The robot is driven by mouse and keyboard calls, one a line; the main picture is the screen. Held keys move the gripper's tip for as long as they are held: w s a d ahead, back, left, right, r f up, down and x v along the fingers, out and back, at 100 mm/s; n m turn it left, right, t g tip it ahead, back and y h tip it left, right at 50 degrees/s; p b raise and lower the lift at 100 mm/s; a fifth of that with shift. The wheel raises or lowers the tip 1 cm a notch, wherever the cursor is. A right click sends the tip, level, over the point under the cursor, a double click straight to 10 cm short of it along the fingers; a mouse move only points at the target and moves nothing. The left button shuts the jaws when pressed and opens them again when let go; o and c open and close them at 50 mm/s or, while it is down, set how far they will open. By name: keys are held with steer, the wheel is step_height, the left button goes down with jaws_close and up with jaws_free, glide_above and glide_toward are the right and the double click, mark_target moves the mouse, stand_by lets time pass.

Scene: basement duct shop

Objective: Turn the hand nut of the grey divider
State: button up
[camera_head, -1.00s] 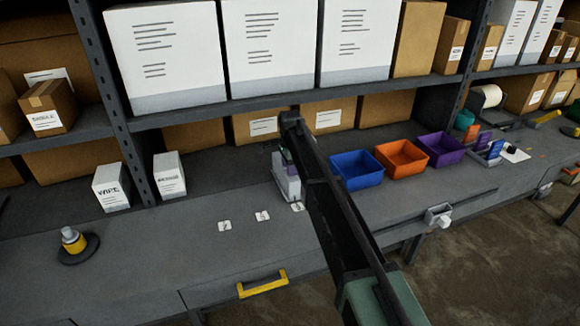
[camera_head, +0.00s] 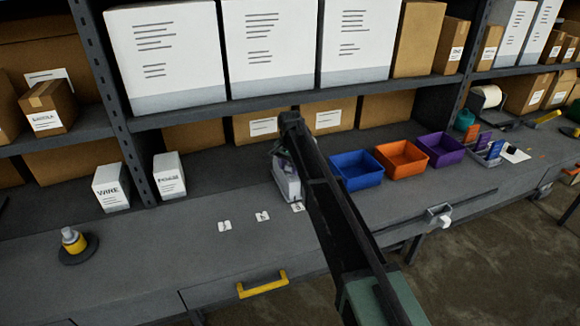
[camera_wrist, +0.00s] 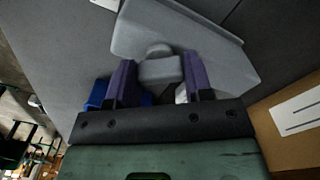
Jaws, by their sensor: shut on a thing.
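The grey divider (camera_wrist: 185,32) fills the upper middle of the wrist view as a broad pale plate. Its grey hand nut (camera_wrist: 160,68) sits between the two purple fingers of my gripper (camera_wrist: 160,78), which are shut on it. In the head view the pale divider (camera_head: 287,185) stands on the bench left of the blue bin. My gripper (camera_head: 284,154) is at its top there, and my arm hides its right side. The nut cannot be made out in the head view.
Blue (camera_head: 357,172), orange (camera_head: 402,158) and purple (camera_head: 441,150) bins stand right of my arm. Small white cards (camera_head: 262,216) lie in front of the divider. A yellow-and-grey item (camera_head: 76,243) stands at left. The shelf (camera_head: 200,112) overhangs the bench's back. The bench's front left is mostly clear.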

mark_target(290, 166)
steer(key=n, duration=0.5)
steer(key=shift+n, duration=0.3)
steer(key=n, duration=0.5)
steer(key=shift+n, duration=0.3)
steer(key=o, duration=0.9)
step_height(290, 166, up, 11)
steer(key=p, duration=1)
steer(key=shift+f+p, duration=0.1)
steer(key=shift+p, duration=0.3)
